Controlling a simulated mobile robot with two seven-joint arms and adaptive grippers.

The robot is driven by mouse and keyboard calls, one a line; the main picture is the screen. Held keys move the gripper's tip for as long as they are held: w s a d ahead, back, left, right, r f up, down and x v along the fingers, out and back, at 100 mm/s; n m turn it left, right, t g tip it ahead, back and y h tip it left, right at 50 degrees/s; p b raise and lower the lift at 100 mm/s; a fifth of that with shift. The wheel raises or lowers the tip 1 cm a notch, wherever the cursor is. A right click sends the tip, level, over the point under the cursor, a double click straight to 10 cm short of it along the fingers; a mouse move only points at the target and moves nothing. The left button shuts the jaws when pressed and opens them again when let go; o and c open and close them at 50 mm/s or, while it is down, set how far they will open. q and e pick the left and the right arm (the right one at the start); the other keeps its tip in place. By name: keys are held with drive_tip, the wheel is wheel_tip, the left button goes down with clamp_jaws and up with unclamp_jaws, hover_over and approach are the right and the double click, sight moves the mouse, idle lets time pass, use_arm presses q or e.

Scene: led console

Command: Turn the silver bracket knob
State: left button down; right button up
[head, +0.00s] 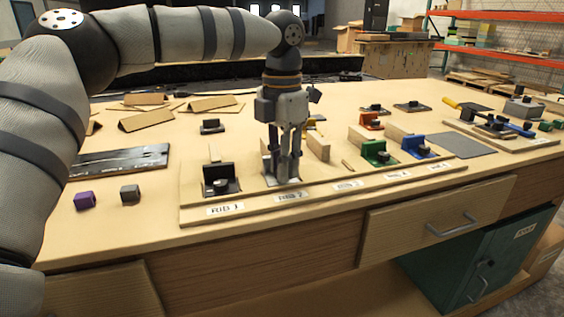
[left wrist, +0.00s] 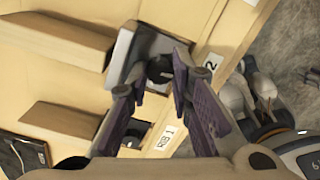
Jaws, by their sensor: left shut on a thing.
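The silver bracket (left wrist: 124,46) sits at the place labelled RIB 2 (head: 290,196), and its dark round knob (left wrist: 160,69) shows in the left wrist view. In the head view my gripper hides most of the bracket and the knob. My left gripper (head: 284,172) points down over the bracket from above. In the left wrist view its fingers (left wrist: 152,76) stand on either side of the knob, shut on it.
A black bracket (head: 221,180) stands left at RIB 1. Green (head: 377,152) and blue (head: 416,146) brackets stand to the right, with wooden ribs (head: 318,145) behind. Purple (head: 84,201) and grey (head: 130,194) blocks lie at the left front. The table's front strip is clear.

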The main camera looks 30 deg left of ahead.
use_arm(q)
drive_tip(key=shift+r+m, duration=0.2)
drive_tip(key=shift+m, duration=0.6)
drive_tip(key=shift+r, duration=0.1)
drive_tip(key=c, duration=1.7)
unclamp_jaws()
drive_tip(key=shift+f, duration=0.2)
